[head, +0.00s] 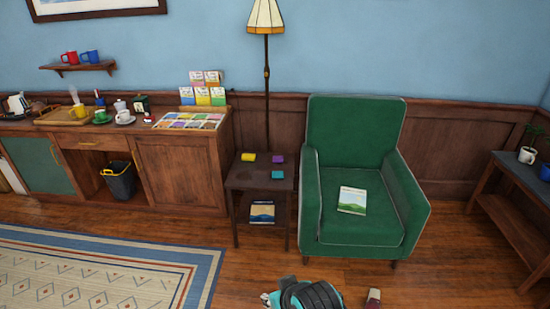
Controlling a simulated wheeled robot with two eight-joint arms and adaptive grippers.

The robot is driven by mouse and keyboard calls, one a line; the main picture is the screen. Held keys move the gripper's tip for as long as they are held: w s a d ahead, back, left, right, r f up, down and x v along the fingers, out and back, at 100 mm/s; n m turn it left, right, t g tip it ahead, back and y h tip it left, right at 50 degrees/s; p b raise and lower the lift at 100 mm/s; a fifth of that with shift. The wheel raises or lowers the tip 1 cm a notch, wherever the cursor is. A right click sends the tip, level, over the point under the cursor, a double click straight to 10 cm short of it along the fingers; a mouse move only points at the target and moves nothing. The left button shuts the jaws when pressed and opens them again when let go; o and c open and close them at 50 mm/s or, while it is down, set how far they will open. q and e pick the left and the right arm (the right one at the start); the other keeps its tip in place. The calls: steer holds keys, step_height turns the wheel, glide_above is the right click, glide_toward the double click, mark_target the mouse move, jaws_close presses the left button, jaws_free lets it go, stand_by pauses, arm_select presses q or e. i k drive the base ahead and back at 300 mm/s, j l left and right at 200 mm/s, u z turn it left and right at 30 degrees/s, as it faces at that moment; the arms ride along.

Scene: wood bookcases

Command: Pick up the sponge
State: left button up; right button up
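Three small blocks that look like sponges lie on the small dark side table (240,180). The yellow block (249,157) is at the back left, the purple block (278,159) at the back right, and the teal block (277,174) nearer the front right. Which one is the task's sponge I cannot tell. Dark ribbed and teal parts of mine show at the bottom edge, well below the table. I make out no gripper fingers, and nothing touches the blocks.
A green armchair (355,136) with a book (352,200) stands right of the table. A floor lamp (266,17) rises behind it. A wooden sideboard (180,172) stands left. A dark bench (510,222) is far right. Wood floor in front is open, with a rug (130,262) at left.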

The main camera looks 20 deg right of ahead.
mark_target(246, 157)
steer(key=i+j+z, duration=0.1)
steer(key=i+z, duration=0.3)
steer(key=i+j+z, duration=0.35)
steer(key=i, duration=0.2)
steer(key=i+j+z, duration=0.1)
steer(key=i+j, duration=0.4)
steer(key=i, duration=0.25)
steer(key=i+j+z, duration=0.1)
steer(key=i+j, duration=0.4)
steer(key=i, duration=0.25)
steer(key=i+j+z, duration=0.1)
steer(key=i+j, duration=0.5)
steer(key=i, duration=0.15)
